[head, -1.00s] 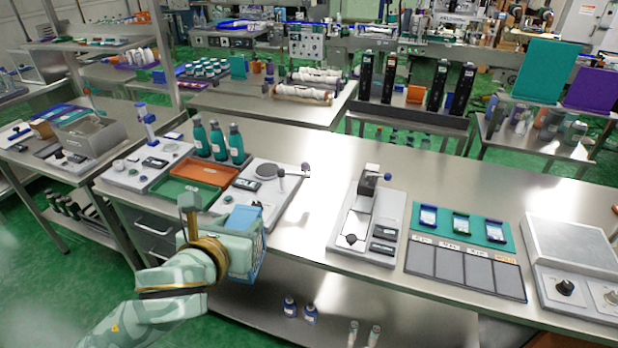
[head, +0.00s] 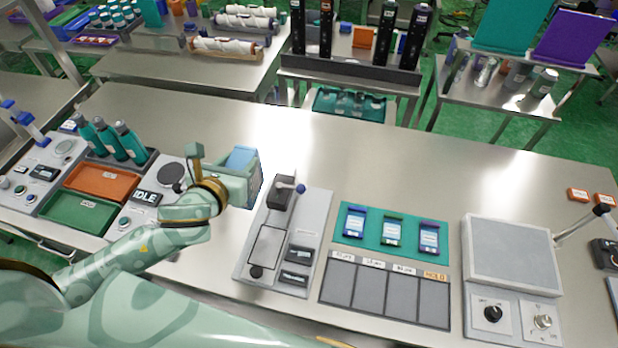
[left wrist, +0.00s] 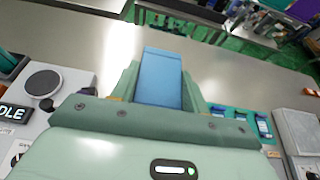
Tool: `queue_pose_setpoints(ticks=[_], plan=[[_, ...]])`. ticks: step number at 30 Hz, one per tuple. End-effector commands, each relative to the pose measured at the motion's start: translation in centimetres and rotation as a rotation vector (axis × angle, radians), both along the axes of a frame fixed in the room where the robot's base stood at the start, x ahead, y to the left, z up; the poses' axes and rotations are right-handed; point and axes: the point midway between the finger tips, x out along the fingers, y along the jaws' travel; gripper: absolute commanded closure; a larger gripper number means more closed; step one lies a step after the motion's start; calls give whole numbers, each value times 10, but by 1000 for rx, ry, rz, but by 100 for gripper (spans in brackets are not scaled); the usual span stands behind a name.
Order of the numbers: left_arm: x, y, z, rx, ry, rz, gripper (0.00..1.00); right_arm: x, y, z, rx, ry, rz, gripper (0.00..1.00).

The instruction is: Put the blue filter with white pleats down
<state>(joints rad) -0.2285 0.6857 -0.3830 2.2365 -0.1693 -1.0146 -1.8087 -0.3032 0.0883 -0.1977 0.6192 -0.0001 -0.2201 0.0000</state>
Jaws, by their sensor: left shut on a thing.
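My left gripper (head: 238,178) is shut on a blue block-like thing, the blue filter (head: 242,157). It is held above the steel bench (head: 330,150), left of the small grey press with a blue knob. In the left wrist view the blue filter (left wrist: 161,78) stands between the two green fingers (left wrist: 160,85), showing a plain blue face. White pleats cannot be made out. The gripper hides much of the filter. My right gripper is not in view.
The grey press (head: 285,235) stands right of the gripper. Further right are a teal mat (head: 376,218) with three small packs, dark panels (head: 385,292) and a grey plate device (head: 510,250). Orange and green trays (head: 75,212) are left. The bench behind the gripper is clear.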

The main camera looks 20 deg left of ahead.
Motion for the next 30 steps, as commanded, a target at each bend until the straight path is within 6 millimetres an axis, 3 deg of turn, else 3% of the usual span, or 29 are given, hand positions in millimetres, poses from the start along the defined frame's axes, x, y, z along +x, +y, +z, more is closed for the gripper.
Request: queue_pose_setpoints(ticks=[5,16,21,30], plan=[[10,9,-10,6,1,-5,93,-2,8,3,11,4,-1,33],[85,28,-46,2,1,-4,93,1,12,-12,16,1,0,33],[107,34,-78,2,3,-4,93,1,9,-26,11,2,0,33],[127,40,-100,3,2,-6,93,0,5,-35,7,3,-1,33]])
